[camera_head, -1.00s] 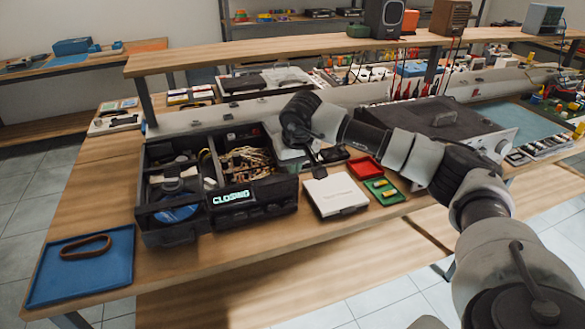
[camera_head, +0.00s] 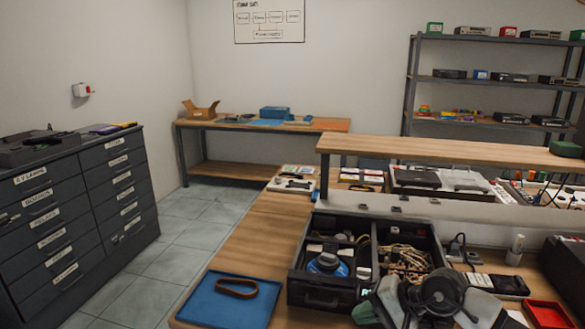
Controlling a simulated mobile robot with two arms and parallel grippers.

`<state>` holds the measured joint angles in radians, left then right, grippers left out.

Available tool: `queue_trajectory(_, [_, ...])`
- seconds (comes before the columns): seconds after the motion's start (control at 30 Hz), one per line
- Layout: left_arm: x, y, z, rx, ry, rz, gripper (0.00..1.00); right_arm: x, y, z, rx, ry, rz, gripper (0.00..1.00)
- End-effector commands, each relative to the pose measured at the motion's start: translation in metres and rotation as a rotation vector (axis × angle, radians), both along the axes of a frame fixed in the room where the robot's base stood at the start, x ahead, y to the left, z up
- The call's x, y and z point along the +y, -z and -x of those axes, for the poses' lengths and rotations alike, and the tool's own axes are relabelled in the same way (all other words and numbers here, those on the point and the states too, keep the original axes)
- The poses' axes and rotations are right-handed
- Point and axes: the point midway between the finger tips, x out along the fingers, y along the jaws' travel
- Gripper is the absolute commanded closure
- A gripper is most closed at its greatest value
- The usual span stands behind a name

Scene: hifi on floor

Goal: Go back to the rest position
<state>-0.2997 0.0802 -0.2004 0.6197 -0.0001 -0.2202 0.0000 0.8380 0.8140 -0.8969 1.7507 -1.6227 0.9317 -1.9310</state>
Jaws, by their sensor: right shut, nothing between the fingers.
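My right gripper (camera_head: 368,312) is at the bottom edge, partly cut off, in front of the open black case (camera_head: 322,296). It is shut and holds nothing that I can see. My right arm's grey and dark links fill the bottom right and hide part of the case's front. The left gripper is not in view.
A blue tray (camera_head: 206,308) with a brown belt loop (camera_head: 237,288) lies left of the case. A red tray (camera_head: 548,314) is at the lower right. A raised wooden shelf (camera_head: 450,150) runs behind the bench. A grey drawer cabinet (camera_head: 75,205) stands left, with open tiled floor between.

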Motion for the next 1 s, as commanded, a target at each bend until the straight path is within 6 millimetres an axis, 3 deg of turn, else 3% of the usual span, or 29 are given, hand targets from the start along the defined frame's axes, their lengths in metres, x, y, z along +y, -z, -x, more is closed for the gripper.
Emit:
queue_trajectory(0.03, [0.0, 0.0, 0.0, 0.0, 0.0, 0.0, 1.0, 0.033, -0.005, 0.014, 0.079, 0.045, -0.208, 1.0])
queue_trajectory(0.1, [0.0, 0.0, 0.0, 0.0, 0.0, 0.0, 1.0, 0.064, -0.023, 0.028, 0.21, 0.132, -0.496, 1.0])
queue_trajectory(0.23, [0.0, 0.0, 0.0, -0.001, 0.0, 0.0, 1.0, 0.088, -0.058, 0.043, 0.522, 0.313, -1.02, 1.0])
queue_trajectory(0.33, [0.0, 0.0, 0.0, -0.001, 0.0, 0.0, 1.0, 0.08, -0.074, 0.047, 0.808, 0.471, -1.408, 1.0])
queue_trajectory(0.43, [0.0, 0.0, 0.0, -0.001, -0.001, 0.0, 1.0, 0.055, -0.074, 0.047, 1.108, 0.645, -1.785, 1.0])
queue_trajectory(0.53, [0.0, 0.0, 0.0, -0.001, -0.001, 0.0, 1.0, 0.022, -0.054, 0.051, 1.41, 0.833, -2.155, 1.0])
queue_trajectory(0.6, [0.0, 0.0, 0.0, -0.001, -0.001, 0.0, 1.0, -0.001, -0.029, 0.059, 1.609, 0.975, -2.413, 1.0])
queue_trajectory(0.63, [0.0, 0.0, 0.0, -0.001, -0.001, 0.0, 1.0, -0.011, -0.016, 0.065, -1.616, -0.994, 2.417, 1.0])
queue_trajectory(0.8, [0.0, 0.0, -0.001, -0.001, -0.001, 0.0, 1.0, -0.05, 0.061, 0.12, -1.143, -0.82, 1.805, 1.0])
queue_trajectory(1.0, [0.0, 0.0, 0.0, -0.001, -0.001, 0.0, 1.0, -0.063, 0.118, 0.196, -0.718, -0.684, 1.379, 1.0])
